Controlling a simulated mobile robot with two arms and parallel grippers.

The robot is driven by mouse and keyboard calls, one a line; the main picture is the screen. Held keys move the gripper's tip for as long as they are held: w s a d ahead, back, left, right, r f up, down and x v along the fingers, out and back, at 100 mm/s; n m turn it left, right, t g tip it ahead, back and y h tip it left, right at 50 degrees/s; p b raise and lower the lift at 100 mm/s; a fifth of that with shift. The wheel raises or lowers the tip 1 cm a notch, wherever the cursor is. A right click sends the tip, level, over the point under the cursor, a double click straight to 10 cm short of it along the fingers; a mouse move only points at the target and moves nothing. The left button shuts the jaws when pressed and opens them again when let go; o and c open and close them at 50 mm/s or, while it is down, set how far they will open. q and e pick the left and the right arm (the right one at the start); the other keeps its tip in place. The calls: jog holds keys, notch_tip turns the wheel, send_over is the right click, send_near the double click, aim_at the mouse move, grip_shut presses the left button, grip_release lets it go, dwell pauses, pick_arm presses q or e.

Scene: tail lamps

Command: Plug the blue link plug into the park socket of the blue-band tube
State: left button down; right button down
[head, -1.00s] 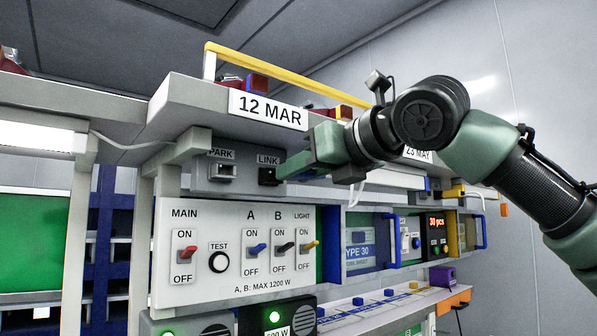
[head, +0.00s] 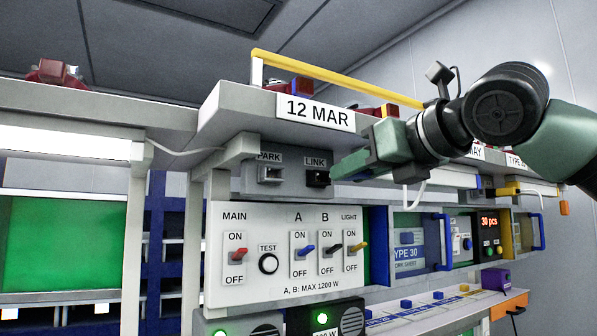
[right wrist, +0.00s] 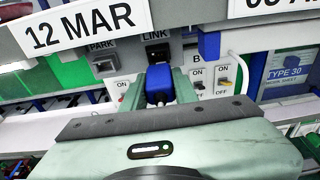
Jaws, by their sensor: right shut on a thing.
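The grey panel under the 12 MAR shelf carries the PARK socket (head: 270,174) on the left and the dark LINK socket (head: 318,178) on the right. In the right wrist view the PARK socket (right wrist: 104,66) and LINK socket (right wrist: 157,52) show near the top. My right gripper (head: 345,169) is at the LINK socket, its fingertips just to its right. In the right wrist view its green fingers are shut on the blue link plug (right wrist: 160,88). I cannot tell whether the plug touches the socket. My left gripper is not in view. I cannot make out which tube has the blue band.
The shelf with the 12 MAR label (head: 315,112) overhangs the sockets. A switch panel (head: 285,275) with small levers lies just below. A yellow rail (head: 340,78) runs above. A white cable (right wrist: 236,68) hangs beside a blue block (right wrist: 208,42) right of the LINK socket.

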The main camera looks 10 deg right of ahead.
jog(key=shift+a, duration=0.15)
jog(key=s+a+p, duration=0.2)
jog(key=s+a, duration=0.1)
jog(key=a, duration=0.5)
jog(key=shift+a, duration=0.4)
dwell(0.7)
jog(key=shift+s, duration=0.1)
dwell(0.4)
jog(key=shift+p, duration=0.5)
jog(key=shift+p, duration=0.45)
jog(key=shift+r+p+x, duration=0.1)
jog(key=shift+p+x, duration=0.4)
jog(key=shift+x, duration=0.25)
jog(key=shift+r+p+x, duration=0.15)
jog(key=shift+p+x, duration=0.3)
jog(key=shift+x, duration=0.3)
